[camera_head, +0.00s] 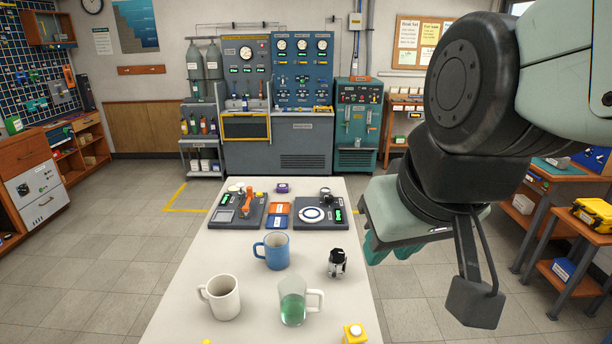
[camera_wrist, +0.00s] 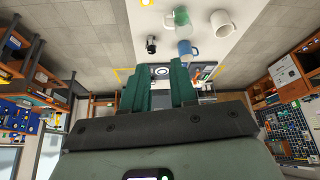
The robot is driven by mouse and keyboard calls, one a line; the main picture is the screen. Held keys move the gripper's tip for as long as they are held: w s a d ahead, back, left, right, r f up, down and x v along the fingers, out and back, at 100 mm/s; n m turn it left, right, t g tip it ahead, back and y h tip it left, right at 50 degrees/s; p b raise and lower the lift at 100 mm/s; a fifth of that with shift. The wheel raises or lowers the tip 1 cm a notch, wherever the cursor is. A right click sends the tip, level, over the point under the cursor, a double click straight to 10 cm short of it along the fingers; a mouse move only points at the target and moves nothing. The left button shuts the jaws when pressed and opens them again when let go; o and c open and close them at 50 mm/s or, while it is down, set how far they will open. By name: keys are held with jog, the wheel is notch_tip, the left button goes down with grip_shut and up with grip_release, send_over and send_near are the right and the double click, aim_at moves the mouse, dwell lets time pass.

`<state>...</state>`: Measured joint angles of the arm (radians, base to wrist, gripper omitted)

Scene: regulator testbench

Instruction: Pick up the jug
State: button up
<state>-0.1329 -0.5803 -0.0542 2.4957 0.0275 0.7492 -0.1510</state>
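The jug (camera_head: 292,308) is a clear vessel with green liquid and a pale handle on its right. It stands upright near the front of the white table (camera_head: 185,310). In the upside-down wrist view, the jug (camera_wrist: 176,18) is at the top, beyond my fingers. My gripper (camera_head: 388,252) hangs in the air right of the table, apart from the jug. Its green fingers (camera_wrist: 160,68) are spread with an empty gap between them in the wrist view.
A white mug (camera_head: 221,298) stands left of the jug, and a blue mug (camera_head: 273,251) behind it. A silver-black pot (camera_head: 337,264) is behind right, and a yellow block (camera_head: 354,334) in front right. Dark test panels (camera_head: 236,209) fill the table's far end.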

jog(key=w+a+f+n+g, duration=0.1)
jog(key=w+a+f+n, duration=0.35)
jog(key=w+f, duration=0.35)
jog(key=n+t+h, duration=0.4)
jog(key=n, duration=1.4)
send_near(321, 302)
jog(key=s+d+f, duration=0.2)
jog(key=s+f, duration=0.2)
jog(key=w+f+n+t, duration=0.1)
jog(key=w+n, duration=0.2)
jog(key=w+f+n+t+y, duration=0.1)
jog(key=w+n+t, duration=0.1)
jog(key=w+n, duration=0.2)
jog(key=w+f+n+t+y, duration=0.1)
jog(key=w+n+t, duration=0.1)
jog(key=w+n, duration=0.1)
jog(key=shift+w+d+f+n, duration=0.2)
jog(key=shift+w+d+n, duration=0.05)
jog(key=shift+w, duration=0.4)
grip_shut()
